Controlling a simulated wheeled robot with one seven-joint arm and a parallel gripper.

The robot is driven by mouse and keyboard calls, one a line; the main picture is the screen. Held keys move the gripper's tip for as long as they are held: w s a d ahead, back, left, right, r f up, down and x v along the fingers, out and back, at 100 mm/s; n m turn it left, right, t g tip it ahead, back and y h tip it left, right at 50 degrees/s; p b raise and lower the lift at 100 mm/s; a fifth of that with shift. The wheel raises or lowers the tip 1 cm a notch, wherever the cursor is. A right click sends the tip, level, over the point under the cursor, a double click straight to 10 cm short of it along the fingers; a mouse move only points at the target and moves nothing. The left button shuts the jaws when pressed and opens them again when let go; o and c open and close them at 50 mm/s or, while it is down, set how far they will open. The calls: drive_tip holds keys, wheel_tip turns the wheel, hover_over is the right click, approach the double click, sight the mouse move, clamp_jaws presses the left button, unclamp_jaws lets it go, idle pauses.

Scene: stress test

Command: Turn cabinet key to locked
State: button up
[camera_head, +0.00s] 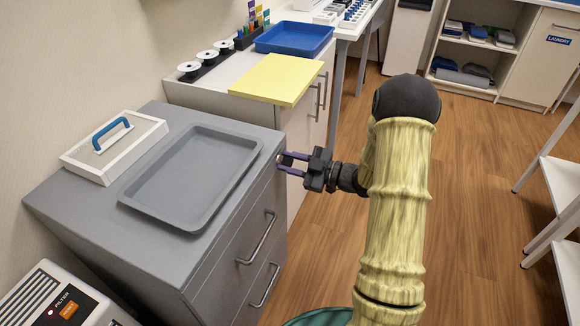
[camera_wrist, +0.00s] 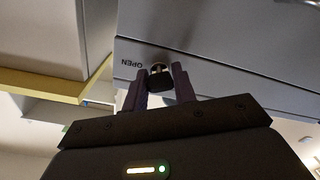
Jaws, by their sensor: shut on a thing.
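The grey cabinet (camera_head: 95,225) stands at the left in the head view, and its front fills the upper right of the wrist view (camera_wrist: 225,45). My gripper (camera_head: 284,162) is at the upper part of the cabinet's front. In the wrist view my gripper (camera_wrist: 160,79) is shut on the dark head of the cabinet key (camera_wrist: 159,83), one purple finger on each side. The key sits at the round metal lock (camera_wrist: 157,66). The word OPEN shows upside down just left of the lock. The key is mostly hidden in the head view.
A grey tray (camera_head: 190,178) and a lidded white box (camera_head: 115,146) with a blue handle lie on the cabinet. A yellow board (camera_head: 277,79) overhangs the white counter beyond it. Drawer handles (camera_head: 258,240) stick out below my gripper. The wooden floor (camera_head: 480,200) at right is clear.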

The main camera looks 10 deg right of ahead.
drive_tip(key=n+b, duration=0.3)
drive_tip(key=shift+f+n, duration=0.25)
drive_tip(key=shift+n, duration=0.05)
drive_tip(key=n+b, duration=0.3)
drive_tip(key=b, duration=0.1)
drive_tip(key=shift+n, duration=0.3)
drive_tip(key=n+b, duration=0.3)
drive_tip(key=b, duration=0.1)
drive_tip(key=shift+r+n+b, duration=0.25)
drive_tip(key=shift+n+b, duration=0.7)
drive_tip(key=shift+n, duration=0.05)
drive_tip(key=o, duration=1)
drive_tip(key=shift+d, duration=0.1)
drive_tip(key=p+v, duration=0.4)
drive_tip(key=v, duration=1.3)
drive_tip(key=shift+s+r, duration=0.15)
drive_tip(key=shift+s, duration=0.1)
